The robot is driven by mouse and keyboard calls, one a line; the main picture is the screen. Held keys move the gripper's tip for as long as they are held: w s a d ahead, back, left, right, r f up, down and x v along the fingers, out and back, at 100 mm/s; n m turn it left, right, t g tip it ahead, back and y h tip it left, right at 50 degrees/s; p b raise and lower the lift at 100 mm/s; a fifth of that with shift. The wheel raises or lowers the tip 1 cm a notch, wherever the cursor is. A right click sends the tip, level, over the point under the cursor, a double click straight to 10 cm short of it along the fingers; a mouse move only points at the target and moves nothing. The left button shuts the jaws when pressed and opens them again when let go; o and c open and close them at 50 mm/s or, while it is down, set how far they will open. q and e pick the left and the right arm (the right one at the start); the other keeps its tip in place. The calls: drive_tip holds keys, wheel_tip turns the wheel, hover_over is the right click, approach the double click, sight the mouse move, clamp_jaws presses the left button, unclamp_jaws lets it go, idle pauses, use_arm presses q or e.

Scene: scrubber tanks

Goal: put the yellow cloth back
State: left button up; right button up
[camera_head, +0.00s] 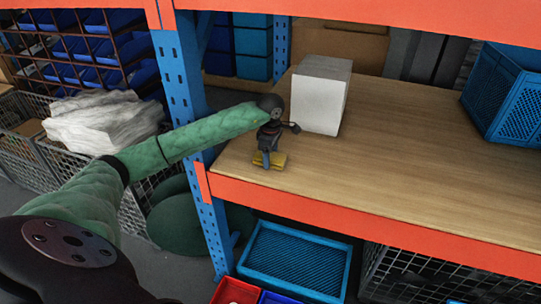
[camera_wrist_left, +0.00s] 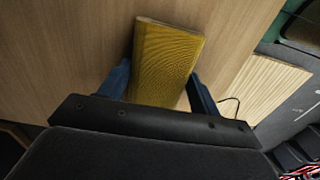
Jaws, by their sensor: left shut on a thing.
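The yellow cloth (camera_head: 275,160) is a small flat folded piece at the left front part of the wooden shelf board, close to the blue upright. In the left wrist view the yellow cloth (camera_wrist_left: 165,62) runs between the two blue fingers, with the wood right behind it. My left gripper (camera_head: 268,156) points down and is shut on the cloth; its fingers (camera_wrist_left: 160,88) flank it on both sides. I cannot tell whether the cloth touches the board. My right gripper is in neither view.
A white box (camera_head: 320,95) stands on the board just behind my left gripper. A blue crate (camera_head: 508,95) is at the right. The board between them is clear. A blue upright (camera_head: 186,110) and orange beam (camera_head: 370,228) bound the shelf. A blue tray (camera_head: 295,262) lies below.

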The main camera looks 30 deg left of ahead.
sight(271, 155)
use_arm(q)
drive_tip(key=o, duration=1)
drive_tip(key=shift+c, duration=0.2)
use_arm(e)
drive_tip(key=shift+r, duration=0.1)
use_arm(q)
drive_tip(key=shift+r, duration=0.2)
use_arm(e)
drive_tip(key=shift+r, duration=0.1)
use_arm(q)
wheel_tip(271, 155, up, 12)
drive_tip(key=p, duration=0.2)
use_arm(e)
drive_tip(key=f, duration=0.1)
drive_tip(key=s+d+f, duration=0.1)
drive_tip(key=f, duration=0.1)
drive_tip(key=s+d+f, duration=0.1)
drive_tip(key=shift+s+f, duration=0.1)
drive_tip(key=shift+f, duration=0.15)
use_arm(q)
drive_tip(key=shift+f, duration=0.1)
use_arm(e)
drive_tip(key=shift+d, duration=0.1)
